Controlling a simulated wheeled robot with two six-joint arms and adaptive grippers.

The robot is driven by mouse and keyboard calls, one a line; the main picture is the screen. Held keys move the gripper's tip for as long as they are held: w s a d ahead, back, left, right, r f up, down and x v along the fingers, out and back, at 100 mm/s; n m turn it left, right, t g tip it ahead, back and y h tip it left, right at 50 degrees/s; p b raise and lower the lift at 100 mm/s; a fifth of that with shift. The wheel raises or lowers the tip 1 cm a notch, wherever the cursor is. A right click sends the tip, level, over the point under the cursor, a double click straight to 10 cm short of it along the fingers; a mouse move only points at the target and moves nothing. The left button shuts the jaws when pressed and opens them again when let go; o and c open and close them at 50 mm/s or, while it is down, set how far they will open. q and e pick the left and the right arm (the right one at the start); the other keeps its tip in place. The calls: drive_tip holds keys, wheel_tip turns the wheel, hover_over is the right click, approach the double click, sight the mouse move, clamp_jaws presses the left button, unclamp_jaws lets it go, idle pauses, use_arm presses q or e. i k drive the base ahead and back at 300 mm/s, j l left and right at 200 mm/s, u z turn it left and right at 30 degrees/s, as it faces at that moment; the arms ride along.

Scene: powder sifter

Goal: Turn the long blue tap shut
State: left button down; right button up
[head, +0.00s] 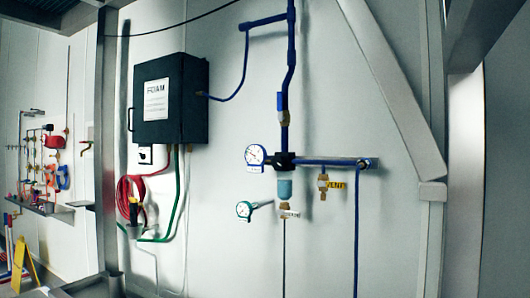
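A long blue tap handle (280,100) shows on the dark blue vertical pipe (291,60) on the white wall. It appears upright, lying along the pipe, just above a brass-coloured valve body (285,117). Below it the pipe meets a dark junction with a round white gauge (255,155) on its left and a horizontal blue pipe (325,162) running right. A pale blue bowl (285,188) hangs under the junction. Neither of my grippers is in view.
A black box marked FOAM (170,100) juts from the wall on the left. Red hose (128,190) hangs below it. A brass vent fitting (323,183) and a second gauge (244,210) sit lower. Grey metal posts (106,140) stand at both sides. A yellow sign (22,262) stands lower left.

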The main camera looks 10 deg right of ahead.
sight(279, 94)
drive_tip(key=i+j+z, duration=0.1)
drive_tip(key=z, duration=0.3)
drive_tip(key=i+j+z, duration=0.15)
drive_tip(key=z, duration=0.3)
drive_tip(key=i+j+z, duration=0.2)
drive_tip(key=z, duration=0.2)
drive_tip(key=i+j+z, duration=0.15)
drive_tip(key=z, duration=0.25)
drive_tip(key=j, duration=0.1)
